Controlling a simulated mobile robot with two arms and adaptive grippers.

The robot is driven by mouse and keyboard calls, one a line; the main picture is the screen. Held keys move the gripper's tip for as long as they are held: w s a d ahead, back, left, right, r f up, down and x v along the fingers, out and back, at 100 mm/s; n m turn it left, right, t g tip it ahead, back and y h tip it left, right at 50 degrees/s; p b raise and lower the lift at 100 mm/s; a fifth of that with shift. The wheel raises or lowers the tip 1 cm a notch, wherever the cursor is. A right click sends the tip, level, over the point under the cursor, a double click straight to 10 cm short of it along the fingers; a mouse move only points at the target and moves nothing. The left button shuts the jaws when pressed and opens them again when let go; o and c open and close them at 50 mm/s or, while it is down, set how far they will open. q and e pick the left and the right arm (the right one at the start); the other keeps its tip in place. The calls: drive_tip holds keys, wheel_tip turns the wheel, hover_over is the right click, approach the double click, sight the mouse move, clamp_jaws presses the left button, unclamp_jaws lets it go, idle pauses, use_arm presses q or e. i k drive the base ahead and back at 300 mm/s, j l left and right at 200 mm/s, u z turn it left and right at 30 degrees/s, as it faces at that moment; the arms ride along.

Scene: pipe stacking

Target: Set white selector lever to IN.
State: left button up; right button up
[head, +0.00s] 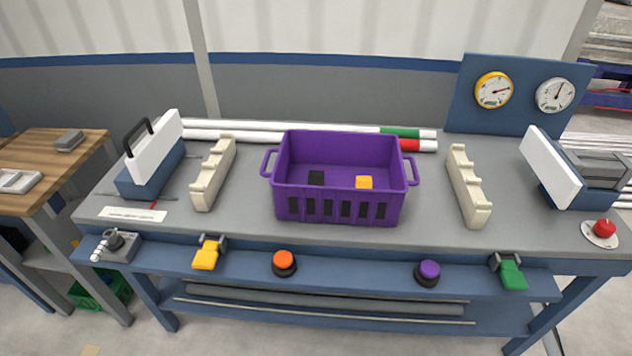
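What looks like the white selector lever (98,250) is at the front left corner of the workbench. It shows as a short white piece with rounded ends, pointing to the lower left. It is joined to a dark knob on a grey block (122,252). No IN marking is legible on it, so I cannot tell its setting. Neither of my grippers is in view.
A purple crate (340,207) holding a black and a yellow block stands mid-bench between two cream notched racks (213,172) (468,187).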

sight(109, 235)
drive_tip(key=j+u, duration=0.1)
drive_tip(key=u, duration=1.4)
drive_tip(key=k+j, duration=0.05)
drive_tip(key=j, duration=0.05)
